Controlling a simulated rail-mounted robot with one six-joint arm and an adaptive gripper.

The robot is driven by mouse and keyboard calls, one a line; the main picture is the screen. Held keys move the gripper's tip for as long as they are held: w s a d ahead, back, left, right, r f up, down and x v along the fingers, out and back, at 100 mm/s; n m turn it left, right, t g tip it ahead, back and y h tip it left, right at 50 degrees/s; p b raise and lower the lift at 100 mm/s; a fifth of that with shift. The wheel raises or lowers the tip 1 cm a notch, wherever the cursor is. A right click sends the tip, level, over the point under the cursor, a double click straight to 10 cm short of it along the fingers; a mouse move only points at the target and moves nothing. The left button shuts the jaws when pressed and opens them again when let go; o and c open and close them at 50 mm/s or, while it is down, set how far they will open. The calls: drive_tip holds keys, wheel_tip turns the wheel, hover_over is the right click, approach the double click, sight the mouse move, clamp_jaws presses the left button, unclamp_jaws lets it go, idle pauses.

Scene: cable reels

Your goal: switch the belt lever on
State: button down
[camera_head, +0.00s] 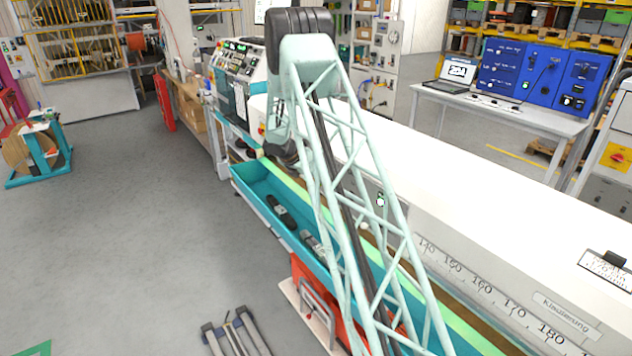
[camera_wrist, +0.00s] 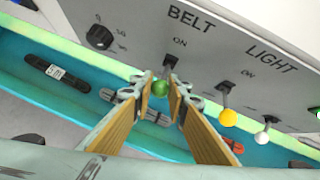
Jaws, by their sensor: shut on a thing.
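The belt lever (camera_wrist: 160,88) has a green ball knob and hangs from its pivot under the words BELT and ON on a grey panel (camera_wrist: 225,55). It points down, away from the ON mark. My gripper (camera_wrist: 162,80) has its two fingers on either side of the green knob in the wrist view, shut on it. The fingers hide part of the knob's sides. In the head view my own arm covers much of the middle, and I cannot make out the lever or the fingertips there.
Right of the belt lever are the yellow-knobbed light lever (camera_wrist: 228,118) and a white-knobbed lever (camera_wrist: 262,136). A black rotary knob (camera_wrist: 98,37) is at left. Below runs a teal trough (camera_wrist: 85,98) holding dark tools. Open floor (camera_head: 130,230) lies left.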

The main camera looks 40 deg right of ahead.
idle(0.5)
drive_tip(key=c, duration=2.5)
unclamp_jaws()
drive_tip(key=shift+c, duration=0.2)
drive_tip(key=shift+a+r, duration=0.15)
drive_tip(key=shift+r, duration=0.05)
drive_tip(key=v, duration=1.1)
drive_tip(key=shift+r, duration=0.25)
drive_tip(key=shift+a, duration=0.15)
